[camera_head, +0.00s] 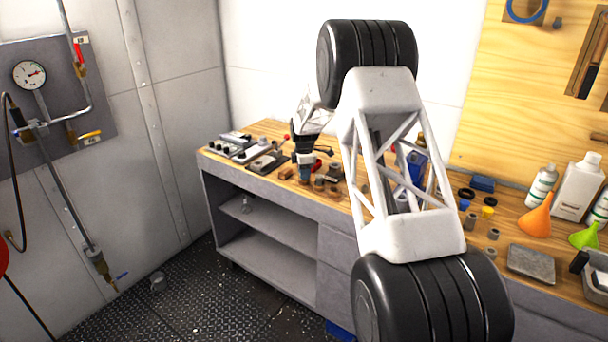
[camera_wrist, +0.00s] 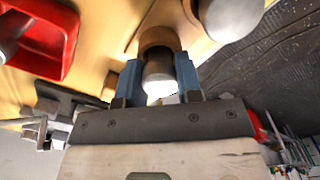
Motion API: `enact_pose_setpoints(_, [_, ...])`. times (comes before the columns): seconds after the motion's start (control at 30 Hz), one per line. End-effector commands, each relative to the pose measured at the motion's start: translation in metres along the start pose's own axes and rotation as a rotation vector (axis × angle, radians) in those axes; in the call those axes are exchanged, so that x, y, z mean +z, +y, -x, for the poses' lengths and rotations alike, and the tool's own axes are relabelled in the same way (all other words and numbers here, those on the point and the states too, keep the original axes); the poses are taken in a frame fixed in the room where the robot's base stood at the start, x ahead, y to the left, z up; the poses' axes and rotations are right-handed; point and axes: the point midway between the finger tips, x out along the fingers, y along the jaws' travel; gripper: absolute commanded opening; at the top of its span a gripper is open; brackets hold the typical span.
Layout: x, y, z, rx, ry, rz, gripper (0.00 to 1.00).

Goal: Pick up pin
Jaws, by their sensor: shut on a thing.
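My gripper (camera_head: 305,168) is low over the workbench top, near its front edge. In the wrist view its two blue fingers (camera_wrist: 160,66) are shut on the pin (camera_wrist: 159,74), a short grey metal cylinder. The pin's far end meets a brown round piece (camera_wrist: 157,38); I cannot tell whether the pin sits in it or is clear of it. The pin is too small to make out in the head view.
The wooden bench top (camera_head: 265,127) holds small metal tools and blocks on the left. A red tray (camera_wrist: 62,40) lies near the gripper in the wrist view. An orange funnel (camera_head: 535,219) and white bottles (camera_head: 577,190) stand at right. My arm hides the bench's middle.

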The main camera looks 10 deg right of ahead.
Motion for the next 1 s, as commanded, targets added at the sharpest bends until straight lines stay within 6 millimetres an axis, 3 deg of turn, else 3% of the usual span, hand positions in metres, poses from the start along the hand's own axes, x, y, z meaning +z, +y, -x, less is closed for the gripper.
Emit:
enact_pose_setpoints(0.23, [0.0,0.0,0.016,0.001,0.0,0.0,0.07])
enact_pose_setpoints(0.4, [0.0,0.0,0.038,0.002,0.0,0.0,0.07])
enact_pose_setpoints(1.0, [-0.001,-0.084,0.043,0.001,0.0,0.0,0.07])
